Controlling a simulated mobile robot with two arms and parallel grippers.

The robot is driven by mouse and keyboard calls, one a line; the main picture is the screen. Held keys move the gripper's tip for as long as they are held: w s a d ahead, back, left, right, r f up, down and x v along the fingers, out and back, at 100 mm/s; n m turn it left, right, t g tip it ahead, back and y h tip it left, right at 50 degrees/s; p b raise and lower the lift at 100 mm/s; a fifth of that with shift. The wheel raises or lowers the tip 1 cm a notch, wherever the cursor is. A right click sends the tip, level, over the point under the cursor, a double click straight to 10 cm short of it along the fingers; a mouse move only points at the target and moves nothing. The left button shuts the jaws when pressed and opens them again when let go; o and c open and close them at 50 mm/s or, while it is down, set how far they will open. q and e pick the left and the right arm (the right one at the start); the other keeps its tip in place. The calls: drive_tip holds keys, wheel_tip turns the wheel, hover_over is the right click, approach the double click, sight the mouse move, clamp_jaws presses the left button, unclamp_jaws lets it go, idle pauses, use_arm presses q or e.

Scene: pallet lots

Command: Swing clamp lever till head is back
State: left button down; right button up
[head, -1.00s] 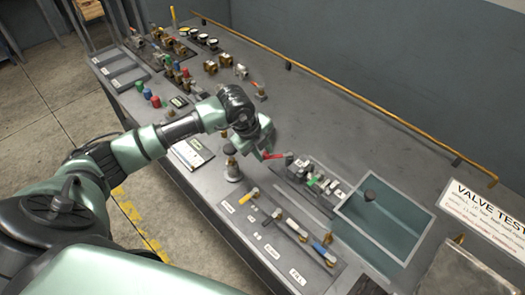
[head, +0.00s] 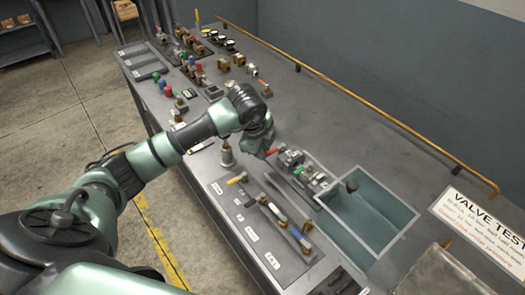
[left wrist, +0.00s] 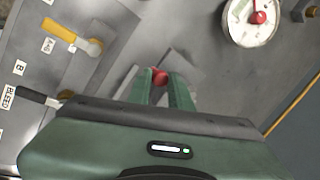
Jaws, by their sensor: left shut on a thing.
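The red lever (head: 272,152) shows just past the fingers in the head view. Most of the lever and the clamp head are hidden by the gripper or too small to make out. My right gripper is not in view.
A sunken water tank (head: 368,215) lies right of the fixture. A panel of coloured-handled valves (head: 265,225) lies in front. A brass-topped post (head: 227,155) stands left of the gripper. A yellow rail (head: 365,110) runs along the back.

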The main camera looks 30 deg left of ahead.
use_arm(q)
drive_tip(key=shift+s+d+f, duration=0.1)
drive_tip(key=shift+f, duration=0.05)
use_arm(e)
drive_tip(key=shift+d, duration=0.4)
use_arm(q)
drive_tip(key=c, duration=1.3)
unclamp_jaws()
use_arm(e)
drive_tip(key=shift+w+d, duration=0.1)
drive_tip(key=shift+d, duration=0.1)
use_arm(q)
drive_tip(key=b+v, duration=0.1)
drive_tip(key=v, duration=0.6)
drive_tip(key=shift+r+b, duration=0.35)
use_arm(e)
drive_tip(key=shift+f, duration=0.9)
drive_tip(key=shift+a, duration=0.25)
